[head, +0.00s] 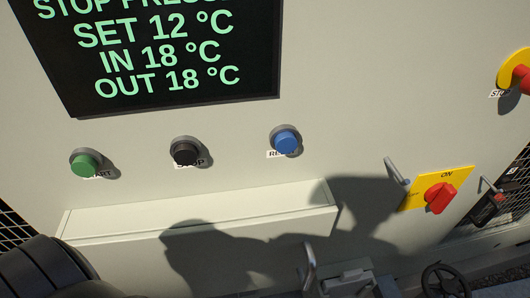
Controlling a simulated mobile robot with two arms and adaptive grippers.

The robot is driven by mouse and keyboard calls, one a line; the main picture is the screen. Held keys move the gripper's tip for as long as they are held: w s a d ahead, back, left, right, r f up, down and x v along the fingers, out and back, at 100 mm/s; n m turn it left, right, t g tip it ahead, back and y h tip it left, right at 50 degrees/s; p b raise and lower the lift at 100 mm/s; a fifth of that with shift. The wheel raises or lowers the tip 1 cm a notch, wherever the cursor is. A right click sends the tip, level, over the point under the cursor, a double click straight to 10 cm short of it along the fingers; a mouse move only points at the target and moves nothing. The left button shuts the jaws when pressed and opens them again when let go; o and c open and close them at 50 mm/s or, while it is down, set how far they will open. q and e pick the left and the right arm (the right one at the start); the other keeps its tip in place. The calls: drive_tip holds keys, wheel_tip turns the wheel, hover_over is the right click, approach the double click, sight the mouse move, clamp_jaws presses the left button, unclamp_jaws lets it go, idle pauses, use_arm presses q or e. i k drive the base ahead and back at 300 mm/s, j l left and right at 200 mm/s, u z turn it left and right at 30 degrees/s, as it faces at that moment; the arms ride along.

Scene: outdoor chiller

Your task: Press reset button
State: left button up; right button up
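The blue button (286,140) sits in a grey ring on the pale panel, right of centre. Its label is partly covered, but an "R" shows, so it looks like the reset button. It stands out from the panel and nothing touches it. Neither of my grippers can be made out in the head view. A dark ribbed shape at the bottom left looks like part of my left arm.
A green button (85,163) and a black button (185,151) are left of the blue one. A display (170,95) hangs above. A ledge (200,215) juts out below. A red switch (440,197) on a yellow plate and a red-yellow stop button (522,76) are right.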

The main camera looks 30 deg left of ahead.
sight(286, 142)
drive_tip(key=l+u, duration=0.15)
drive_tip(key=u, duration=0.4)
drive_tip(key=k+l+u, duration=0.25)
drive_tip(key=l, duration=0.2)
drive_tip(key=k+l+u, duration=0.25)
drive_tip(key=l, duration=0.2)
drive_tip(key=k+l+u, duration=0.25)
drive_tip(key=l, duration=0.15)
drive_tip(key=k+l, duration=0.5)
drive_tip(key=l, duration=0.15)
